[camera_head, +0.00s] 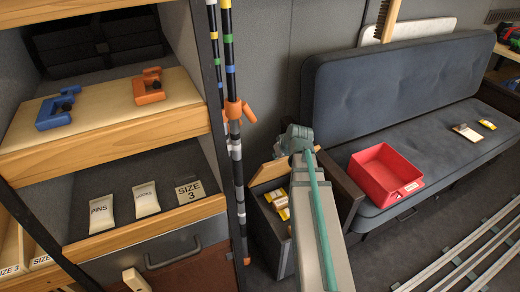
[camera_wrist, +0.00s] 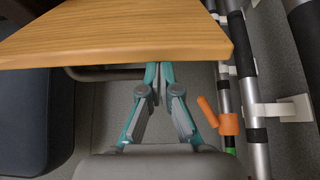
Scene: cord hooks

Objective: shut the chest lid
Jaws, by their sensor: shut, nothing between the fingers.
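The chest (camera_head: 268,232) is a dark grey box on the floor, left of the sofa. Its wooden lid (camera_head: 268,171) stands raised and tilted, with yellow-and-white packets (camera_head: 281,200) visible inside. My gripper (camera_head: 292,141) is over the back of the chest beside the lid; my arm hides part of the chest. In the wrist view the lid (camera_wrist: 120,35) fills the upper left as a broad wooden board. The shut, empty fingers (camera_wrist: 158,70) meet the board's edge in that view, their very tips apparently hidden by it. Contact cannot be told.
Banded upright poles (camera_head: 235,140) with orange clips stand close left of the chest, and also show at the wrist view's right (camera_wrist: 228,90). A shelf unit (camera_head: 150,235) is farther left. The dark sofa (camera_head: 420,130) with a red bin (camera_head: 385,175) is right. Metal rails (camera_head: 470,255) lie on the floor.

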